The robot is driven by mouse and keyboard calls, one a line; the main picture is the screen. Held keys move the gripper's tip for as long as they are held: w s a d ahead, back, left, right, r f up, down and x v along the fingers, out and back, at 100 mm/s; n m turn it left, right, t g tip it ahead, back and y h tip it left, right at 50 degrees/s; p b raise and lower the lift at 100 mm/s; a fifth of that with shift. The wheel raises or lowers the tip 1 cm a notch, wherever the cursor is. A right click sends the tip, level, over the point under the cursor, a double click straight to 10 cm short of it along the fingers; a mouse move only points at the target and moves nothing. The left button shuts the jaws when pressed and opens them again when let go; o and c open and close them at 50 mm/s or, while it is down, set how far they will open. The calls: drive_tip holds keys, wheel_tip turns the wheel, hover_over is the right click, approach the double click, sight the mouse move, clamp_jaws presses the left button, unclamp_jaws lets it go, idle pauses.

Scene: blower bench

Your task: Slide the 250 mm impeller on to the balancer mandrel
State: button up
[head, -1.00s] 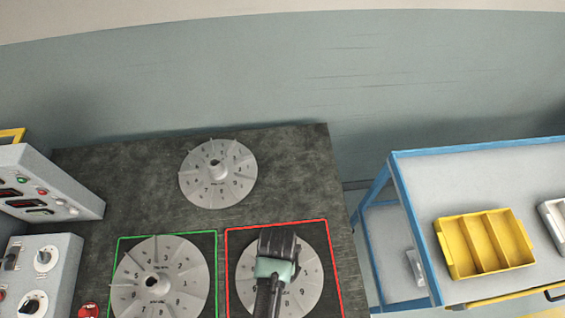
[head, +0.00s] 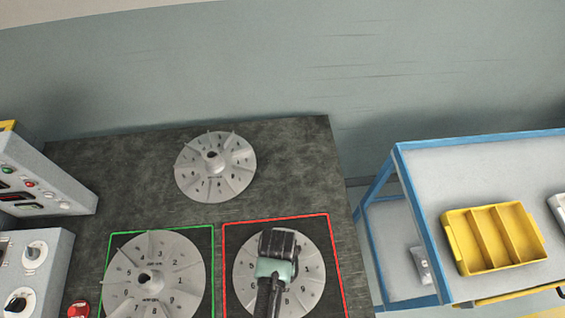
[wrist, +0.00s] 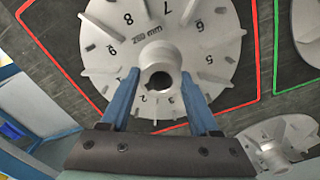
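The 250 mm impeller (wrist: 212,62) is a pale grey bladed disc with numbers, and the wrist view shows "250 mm" printed on it. In the head view the same impeller (head: 315,270) lies flat in the red-outlined square, partly covered by my arm. My gripper (wrist: 160,76) is over it, with its two blue fingers on either side of the raised hub (wrist: 161,62). The fingertips look very close to the hub. I cannot tell whether they press on it. No balancer mandrel is recognisable in these views.
A second impeller (head: 185,270) lies in the green-outlined square, and a third (head: 240,150) lies farther back on the dark bench (head: 110,165). Control boxes (head: 45,185) and a red button (head: 79,309) are at left. A blue-framed cart (head: 420,180) with a yellow tray (head: 464,262) stands at right.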

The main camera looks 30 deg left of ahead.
drive_tip(key=shift+a, duration=0.1)
drive_tip(key=c, duration=0.6)
drive_tip(key=shift+w+r+p, duration=0.1)
drive_tip(key=shift+r+p, duration=3.95)
drive_tip(key=shift+p, duration=0.1)
